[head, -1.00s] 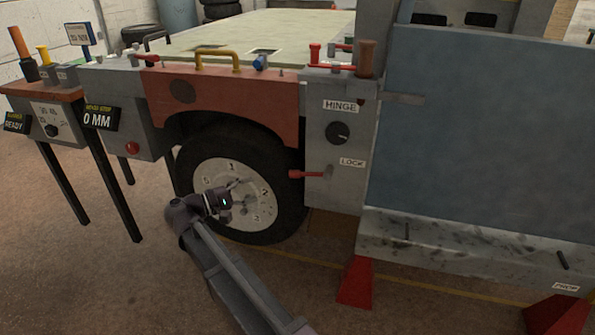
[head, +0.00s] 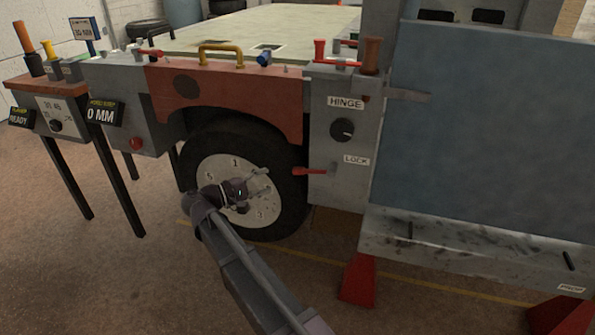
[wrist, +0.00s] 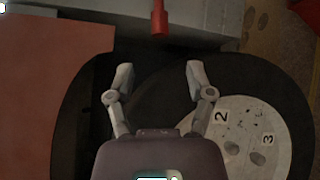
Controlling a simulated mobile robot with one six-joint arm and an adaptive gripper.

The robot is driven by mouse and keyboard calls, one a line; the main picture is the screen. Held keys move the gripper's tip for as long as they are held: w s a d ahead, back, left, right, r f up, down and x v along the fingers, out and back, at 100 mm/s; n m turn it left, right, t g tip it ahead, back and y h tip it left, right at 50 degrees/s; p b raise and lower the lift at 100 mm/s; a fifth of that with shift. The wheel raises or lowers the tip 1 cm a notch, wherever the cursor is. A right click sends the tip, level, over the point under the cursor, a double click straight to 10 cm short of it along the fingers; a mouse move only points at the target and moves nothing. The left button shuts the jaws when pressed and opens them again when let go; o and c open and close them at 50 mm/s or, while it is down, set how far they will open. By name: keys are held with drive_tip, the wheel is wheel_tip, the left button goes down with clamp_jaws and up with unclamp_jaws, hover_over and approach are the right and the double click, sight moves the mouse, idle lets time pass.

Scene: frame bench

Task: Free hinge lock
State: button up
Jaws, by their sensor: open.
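The hinge lock is a red lever (head: 312,171) sticking out to the left from the grey hinge post (head: 338,192), beside the LOCK label (head: 356,160). In the wrist view the red lever (wrist: 158,18) shows at the top centre, ahead of the fingers and in line with the gap between them. My gripper (head: 264,179) is in front of the wheel, to the left of the lever and apart from it. In the wrist view my gripper (wrist: 158,78) is open with nothing between its fingers.
A wheel (head: 275,210) with a numbered pale hub stands behind my gripper. A red-brown fender (head: 230,100) arches above it. A black knob (head: 342,130) is above the lever. A blue panel (head: 490,130) fills the right. Red stands (head: 358,280) sit below.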

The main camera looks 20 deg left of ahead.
sight(297, 171)
drive_tip(key=x, duration=1)
drive_tip(key=shift+w+d, duration=0.15)
clamp_jaws()
